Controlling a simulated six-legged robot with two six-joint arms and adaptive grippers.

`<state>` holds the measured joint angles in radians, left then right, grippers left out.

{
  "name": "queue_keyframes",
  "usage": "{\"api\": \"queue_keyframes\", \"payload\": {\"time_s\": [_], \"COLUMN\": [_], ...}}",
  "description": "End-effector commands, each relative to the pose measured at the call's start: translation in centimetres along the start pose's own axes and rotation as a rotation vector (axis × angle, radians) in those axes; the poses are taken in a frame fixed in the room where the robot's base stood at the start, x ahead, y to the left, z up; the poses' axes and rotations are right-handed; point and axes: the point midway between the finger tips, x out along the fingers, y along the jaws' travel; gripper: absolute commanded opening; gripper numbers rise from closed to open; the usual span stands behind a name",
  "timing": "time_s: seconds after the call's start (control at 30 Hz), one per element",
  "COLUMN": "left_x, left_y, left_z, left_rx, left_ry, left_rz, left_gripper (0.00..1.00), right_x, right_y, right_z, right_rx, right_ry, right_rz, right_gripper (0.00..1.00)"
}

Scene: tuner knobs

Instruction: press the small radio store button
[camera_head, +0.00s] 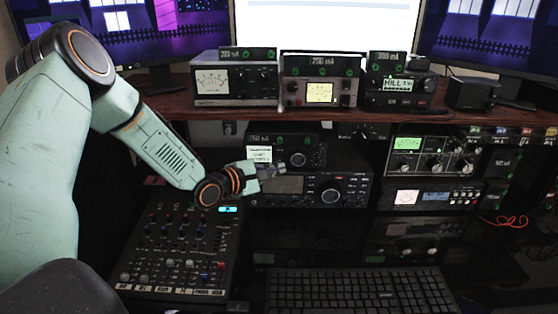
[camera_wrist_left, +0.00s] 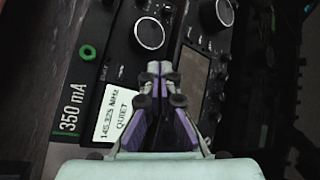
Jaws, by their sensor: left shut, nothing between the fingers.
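The small radio (camera_head: 313,158) is a dark box with a pale screen and a round knob, sitting on top of a larger black radio (camera_head: 355,185). In the left wrist view the small radio's screen (camera_wrist_left: 118,118) reads 145.325 MHz and QUIET, with a silver-rimmed knob (camera_wrist_left: 149,33) near the top. I cannot make out which control is the store button. My left gripper (camera_head: 279,169) is shut and empty, its tips in front of the small radio's lower part. In the wrist view its fingertips (camera_wrist_left: 160,70) lie together just below the knob, hiding some of the panel; contact cannot be told.
A mixer (camera_head: 180,245) lies under my left forearm and a keyboard (camera_head: 360,292) in front. A wooden shelf (camera_head: 440,116) with several meter boxes runs above. More radio units (camera_head: 433,155) stand at the right, near a red cable (camera_head: 500,221).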

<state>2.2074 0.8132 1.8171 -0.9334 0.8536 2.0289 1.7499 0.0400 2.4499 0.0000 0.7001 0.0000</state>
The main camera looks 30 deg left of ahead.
Motion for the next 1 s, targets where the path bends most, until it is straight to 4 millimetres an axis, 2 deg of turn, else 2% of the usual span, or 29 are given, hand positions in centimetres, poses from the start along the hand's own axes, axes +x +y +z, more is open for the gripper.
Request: {"api": "queue_keyframes", "payload": {"time_s": [0.5, 1.0], "left_x": [-3.0, -3.1], "left_y": [-2.0, -2.1], "left_z": [2.2, 2.3], "left_rx": [-0.003, 0.000], "left_ry": [0.001, 0.001], "left_rz": [-0.001, 0.000], "left_gripper": [0.00, 0.00], "right_x": [-2.1, -2.0], "right_y": [0.0, 0.0], "right_z": [0.0, 0.0], "right_rx": [0.000, 0.000], "right_ry": [0.000, 0.000], "right_rz": [0.000, 0.000], "right_gripper": [0.40, 0.40]}}
